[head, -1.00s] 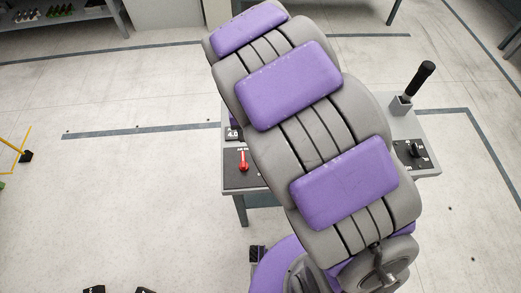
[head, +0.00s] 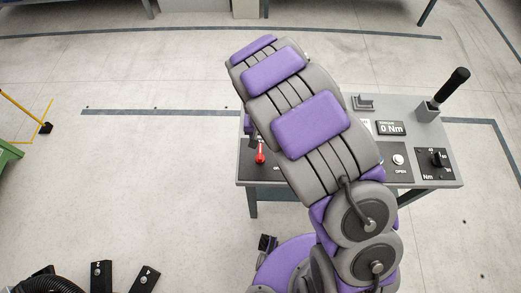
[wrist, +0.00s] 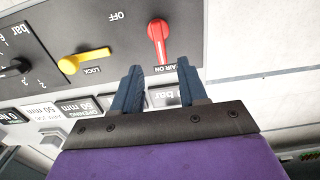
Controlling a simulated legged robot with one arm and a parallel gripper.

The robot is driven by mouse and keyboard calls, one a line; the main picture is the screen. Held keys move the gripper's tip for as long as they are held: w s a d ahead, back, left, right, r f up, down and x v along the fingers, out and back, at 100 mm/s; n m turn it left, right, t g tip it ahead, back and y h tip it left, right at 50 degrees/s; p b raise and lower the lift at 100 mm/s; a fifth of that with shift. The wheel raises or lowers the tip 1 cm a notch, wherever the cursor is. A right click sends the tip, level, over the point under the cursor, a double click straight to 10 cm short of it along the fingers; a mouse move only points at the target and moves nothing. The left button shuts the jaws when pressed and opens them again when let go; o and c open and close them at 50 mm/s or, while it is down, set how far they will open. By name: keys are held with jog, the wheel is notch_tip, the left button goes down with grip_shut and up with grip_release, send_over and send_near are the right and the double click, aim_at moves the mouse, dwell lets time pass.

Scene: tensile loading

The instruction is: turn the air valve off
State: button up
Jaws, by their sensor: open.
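The air valve is a red lever (wrist: 157,30) on a dark panel. In the wrist view it points at the "AIR ON" label, and "OFF" is printed to its left. The lever also shows in the head view (head: 260,153), at the left end of the console, just left of my arm. My gripper (wrist: 160,65) is open, with two blue fingers either side of the lever's narrow end in the picture. I cannot tell whether the fingers reach it in depth. In the head view my arm hides the gripper.
A yellow LOCK lever (wrist: 84,60) sits left of the red one in the wrist view. The console (head: 425,174) carries a black joystick (head: 452,90), a white OPEN button (head: 398,160), a black knob (head: 437,158) and a torque display (head: 390,128). The floor around is mostly clear.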

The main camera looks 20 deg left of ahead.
aim_at(260, 151)
notch_tip(260, 151, down, 9)
jog(key=shift+d+r+b, duration=0.1)
jog(key=shift+r+b, duration=0.1)
jog(key=shift+b, duration=0.5)
jog(key=shift+f, duration=0.1)
jog(key=shift+a, duration=0.2)
jog(key=shift+d, duration=0.1)
grip_shut()
